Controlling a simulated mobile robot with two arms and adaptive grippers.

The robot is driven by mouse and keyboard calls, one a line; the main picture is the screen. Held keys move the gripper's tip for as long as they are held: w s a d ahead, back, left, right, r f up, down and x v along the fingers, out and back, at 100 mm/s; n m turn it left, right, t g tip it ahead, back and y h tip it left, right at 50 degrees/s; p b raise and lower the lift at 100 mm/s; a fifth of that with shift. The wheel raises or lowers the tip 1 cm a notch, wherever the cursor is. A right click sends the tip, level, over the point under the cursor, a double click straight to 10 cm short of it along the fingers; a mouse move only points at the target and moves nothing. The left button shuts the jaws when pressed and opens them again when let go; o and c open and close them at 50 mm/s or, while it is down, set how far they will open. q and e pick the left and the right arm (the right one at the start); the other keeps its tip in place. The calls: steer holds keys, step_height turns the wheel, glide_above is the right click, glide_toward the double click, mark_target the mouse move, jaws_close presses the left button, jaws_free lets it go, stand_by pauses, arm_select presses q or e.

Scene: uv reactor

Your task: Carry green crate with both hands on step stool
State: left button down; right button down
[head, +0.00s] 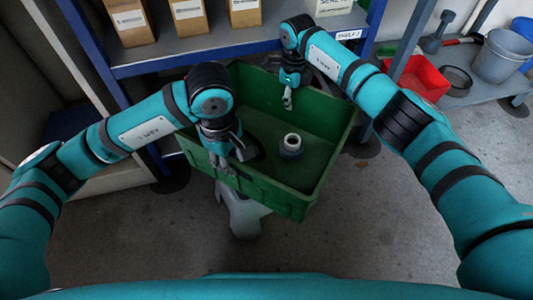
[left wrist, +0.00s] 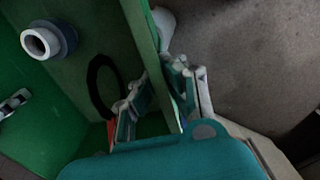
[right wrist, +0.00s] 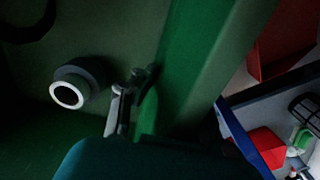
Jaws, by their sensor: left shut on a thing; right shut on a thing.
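The green crate (head: 275,195) is in the middle of the head view, in front of the shelf. My left gripper (head: 224,163) is shut on its near left wall, with a finger on each side of the wall in the left wrist view (left wrist: 160,95). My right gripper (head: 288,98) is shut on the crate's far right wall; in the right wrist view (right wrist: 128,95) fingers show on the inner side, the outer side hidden. A pale grey stand, apparently the step stool (head: 242,215), shows under the crate, mostly hidden. I cannot tell whether the crate touches it.
A grey collar (head: 291,146) and a black ring (left wrist: 103,85) lie in the crate. A blue-framed shelf (head: 200,48) with cardboard boxes stands behind. A red bin (head: 420,78) and grey bucket (head: 501,56) are at right. The floor in front is clear.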

mark_target(291, 112)
arm_select(q)
steer(key=shift+s+r, duration=0.1)
steer(key=shift+s, duration=0.15)
arm_select(e)
steer(key=shift+d+r, duration=0.15)
steer(key=shift+r, duration=0.05)
steer(key=shift+f, duration=0.2)
